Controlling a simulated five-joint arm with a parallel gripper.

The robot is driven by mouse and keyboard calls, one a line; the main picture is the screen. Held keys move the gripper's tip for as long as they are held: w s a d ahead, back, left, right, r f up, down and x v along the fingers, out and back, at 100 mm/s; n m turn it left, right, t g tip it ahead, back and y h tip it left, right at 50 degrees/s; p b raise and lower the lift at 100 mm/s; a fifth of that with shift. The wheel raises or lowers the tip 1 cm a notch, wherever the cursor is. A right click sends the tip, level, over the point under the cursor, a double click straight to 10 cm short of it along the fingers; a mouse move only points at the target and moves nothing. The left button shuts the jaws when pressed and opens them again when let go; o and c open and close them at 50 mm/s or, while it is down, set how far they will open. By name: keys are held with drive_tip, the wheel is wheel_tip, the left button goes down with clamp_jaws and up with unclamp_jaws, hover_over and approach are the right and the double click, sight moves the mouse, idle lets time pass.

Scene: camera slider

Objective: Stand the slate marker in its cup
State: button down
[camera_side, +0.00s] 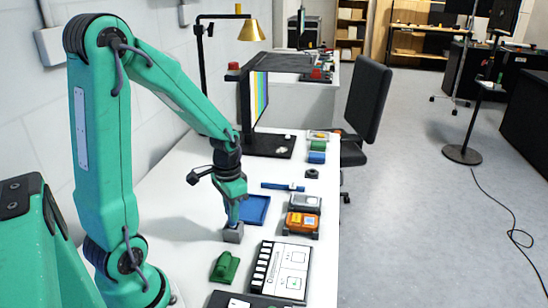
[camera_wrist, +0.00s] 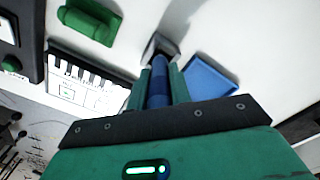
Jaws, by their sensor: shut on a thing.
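The slate marker (camera_wrist: 158,85) is a dark blue stick held lengthwise between the fingers of my gripper (camera_wrist: 158,82). In the side view my gripper (camera_side: 236,212) points down directly over the small grey cup (camera_side: 233,235) on the white table. The cup also shows in the wrist view (camera_wrist: 155,50), with the marker's far end at its opening. The fingers are shut on the marker. The marker is mostly hidden in the side view. I cannot tell how deep its end sits in the cup.
A blue tray (camera_side: 256,209) lies just behind the cup. A green block-like piece (camera_side: 225,267) and a white clapper slate (camera_side: 281,268) lie in front. Orange (camera_side: 302,222) and grey (camera_side: 304,201) blocks stand right, near the table edge. A blue bar (camera_side: 282,186) lies farther back.

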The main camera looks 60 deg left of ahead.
drive_tip(key=shift+f, duration=1.2)
idle(1.7)
drive_tip(key=c, duration=1.2)
unclamp_jaws()
drive_tip(key=shift+r, duration=0.1)
drive_tip(key=shift+r, duration=3.85)
drive_tip(key=shift+d+r, duration=0.1)
